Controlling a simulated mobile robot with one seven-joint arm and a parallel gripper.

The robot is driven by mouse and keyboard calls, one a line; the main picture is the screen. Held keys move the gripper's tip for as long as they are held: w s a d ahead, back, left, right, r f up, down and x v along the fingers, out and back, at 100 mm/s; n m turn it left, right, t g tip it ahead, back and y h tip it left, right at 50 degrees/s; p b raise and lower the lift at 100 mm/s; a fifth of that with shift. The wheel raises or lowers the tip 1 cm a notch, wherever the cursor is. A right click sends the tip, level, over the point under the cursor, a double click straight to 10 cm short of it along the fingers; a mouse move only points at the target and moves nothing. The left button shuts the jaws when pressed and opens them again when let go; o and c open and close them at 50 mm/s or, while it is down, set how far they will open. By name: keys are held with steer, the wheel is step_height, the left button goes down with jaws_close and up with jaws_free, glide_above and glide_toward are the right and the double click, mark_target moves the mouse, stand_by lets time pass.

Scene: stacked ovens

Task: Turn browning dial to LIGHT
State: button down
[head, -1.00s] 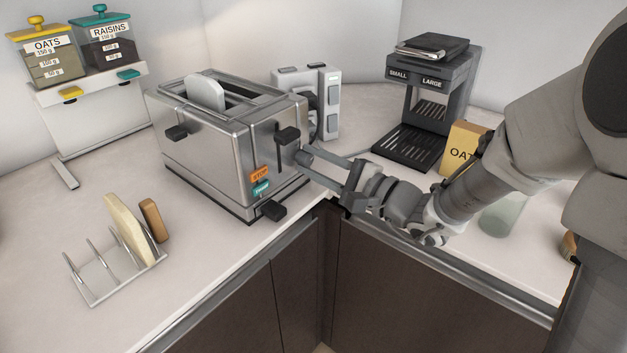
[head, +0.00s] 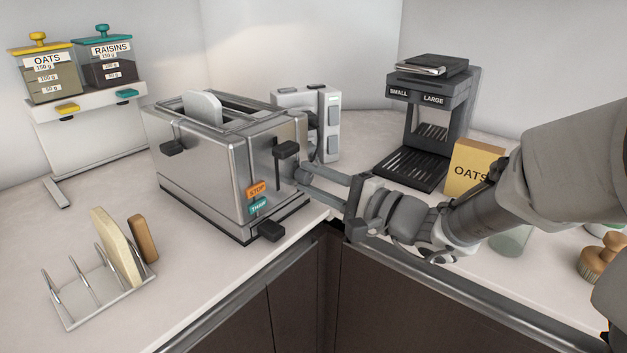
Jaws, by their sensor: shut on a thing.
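The toaster (head: 205,170) is a steel box on the counter, with a white slice (head: 203,107) standing in its slot. Its right end carries a dark lever (head: 285,150), an orange STOP button (head: 257,190) and a teal button (head: 259,206). My gripper (head: 305,180) reaches in from the right with its fingertips at that end, just right of the lever. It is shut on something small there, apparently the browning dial. The fingers cover the dial, so its marks and setting cannot be read.
A toast rack (head: 97,298) with bread stands at front left. The OATS and RAISINS dispenser (head: 90,130) is behind it. A grey appliance (head: 325,115), a coffee machine (head: 432,100) and an OATS box (head: 474,168) stand behind my arm.

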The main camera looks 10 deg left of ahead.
steer(key=c, duration=0.6)
jaws_free()
steer(key=p+v, duration=0.2)
steer(key=v, duration=1.5)
steer(key=shift+d, duration=0.25)
